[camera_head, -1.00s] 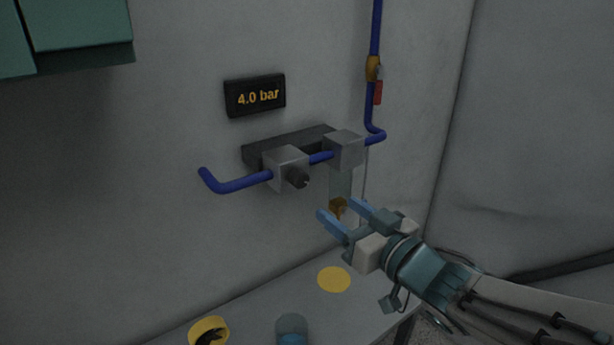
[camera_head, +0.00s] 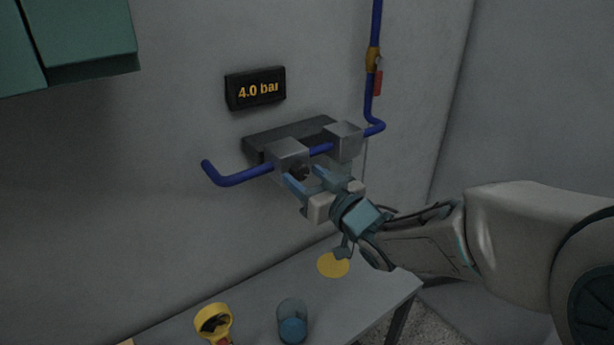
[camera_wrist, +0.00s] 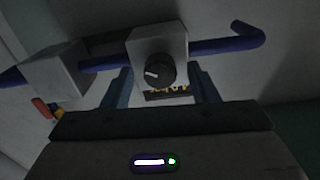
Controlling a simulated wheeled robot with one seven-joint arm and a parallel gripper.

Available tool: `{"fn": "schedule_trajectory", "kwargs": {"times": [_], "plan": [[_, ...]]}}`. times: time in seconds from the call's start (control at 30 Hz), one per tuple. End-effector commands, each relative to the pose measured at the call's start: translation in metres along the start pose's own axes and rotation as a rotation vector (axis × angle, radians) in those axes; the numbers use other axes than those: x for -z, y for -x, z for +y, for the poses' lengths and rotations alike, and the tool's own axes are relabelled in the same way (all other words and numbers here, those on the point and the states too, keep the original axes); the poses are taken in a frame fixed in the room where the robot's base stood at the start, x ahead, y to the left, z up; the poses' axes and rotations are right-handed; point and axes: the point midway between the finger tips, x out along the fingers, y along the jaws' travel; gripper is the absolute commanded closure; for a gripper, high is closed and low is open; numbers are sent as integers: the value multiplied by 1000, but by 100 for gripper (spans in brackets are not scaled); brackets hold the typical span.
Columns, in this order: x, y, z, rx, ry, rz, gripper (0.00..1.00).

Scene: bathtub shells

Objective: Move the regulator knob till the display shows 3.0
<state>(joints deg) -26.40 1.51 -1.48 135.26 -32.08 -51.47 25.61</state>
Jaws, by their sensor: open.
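The display (camera_head: 256,89) on the wall reads 4.0 bar. The dark regulator knob (camera_head: 300,171) sticks out of a grey block (camera_head: 287,154) on the blue pipe. In the wrist view the knob (camera_wrist: 154,73) shows a white mark pointing to the left. My gripper (camera_head: 306,180) is open, its two blue fingers just in front of the knob. In the wrist view my fingers (camera_wrist: 162,88) stand to the left and right of the knob, with gaps on both sides. I cannot tell how deep the fingertips reach around it.
A second grey block (camera_head: 343,142) sits on the pipe (camera_head: 235,177) to the right. A valve with a red handle (camera_head: 378,83) is on the upright pipe. Below, a table (camera_head: 370,297) holds a blue cup (camera_head: 292,322), a yellow object (camera_head: 214,320) and a yellow disc (camera_head: 333,264).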

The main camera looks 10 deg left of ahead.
Motion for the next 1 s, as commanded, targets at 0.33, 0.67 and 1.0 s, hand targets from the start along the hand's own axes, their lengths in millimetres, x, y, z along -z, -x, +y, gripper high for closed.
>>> {"fn": "schedule_trajectory", "kwargs": {"times": [0.33, 0.67, 1.0], "plan": [[0, 0, 0, 1, 0, 0, 85], [-2, 0, 0, 1, 30, 2, 91], [-5, 0, 1, -1, 225, 4, 91]]}}
